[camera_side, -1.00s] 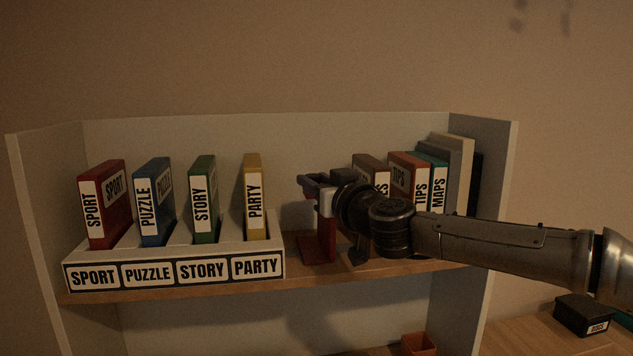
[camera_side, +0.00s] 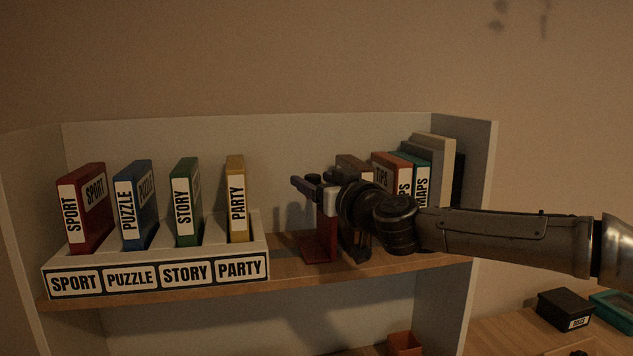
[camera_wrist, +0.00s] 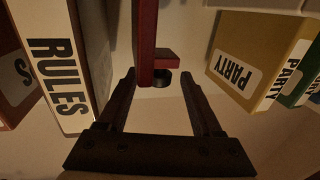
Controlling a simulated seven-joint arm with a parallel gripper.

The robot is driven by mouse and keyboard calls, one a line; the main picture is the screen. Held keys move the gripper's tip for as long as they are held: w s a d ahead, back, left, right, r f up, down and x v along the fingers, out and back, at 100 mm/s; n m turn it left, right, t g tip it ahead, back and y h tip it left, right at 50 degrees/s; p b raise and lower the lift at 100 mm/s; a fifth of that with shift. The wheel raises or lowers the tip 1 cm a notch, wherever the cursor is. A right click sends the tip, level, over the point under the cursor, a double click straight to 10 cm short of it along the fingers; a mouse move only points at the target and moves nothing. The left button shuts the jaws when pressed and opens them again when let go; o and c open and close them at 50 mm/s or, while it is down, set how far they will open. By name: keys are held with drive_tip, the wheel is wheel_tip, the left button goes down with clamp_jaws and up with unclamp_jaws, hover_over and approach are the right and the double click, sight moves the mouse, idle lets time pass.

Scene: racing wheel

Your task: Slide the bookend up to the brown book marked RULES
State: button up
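The red bookend (camera_side: 320,240) stands upright on the shelf, right of the labelled tray; its red upright also shows in the wrist view (camera_wrist: 147,40). My gripper (camera_side: 318,190) is at the bookend's upper part. In the wrist view my gripper (camera_wrist: 158,78) has its fingers spread, with the bookend between them. The upright is close to the left finger and clear of the right one; contact cannot be told. The brown book marked RULES (camera_wrist: 65,112) is left of the bookend there, with a narrow gap between them. In the side view my wrist hides most of that book's front.
The white tray (camera_side: 158,283) holds the SPORT, PUZZLE, STORY and PARTY (camera_side: 237,205) boxes on the left. TIPS (camera_side: 383,172) and MAPS (camera_side: 421,185) books stand to the right behind my arm. Bare shelf lies between tray and bookend.

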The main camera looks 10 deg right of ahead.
drive_tip(key=v, duration=1.4)
drive_tip(key=shift+w, duration=0.1)
drive_tip(key=shift+c, duration=0.4)
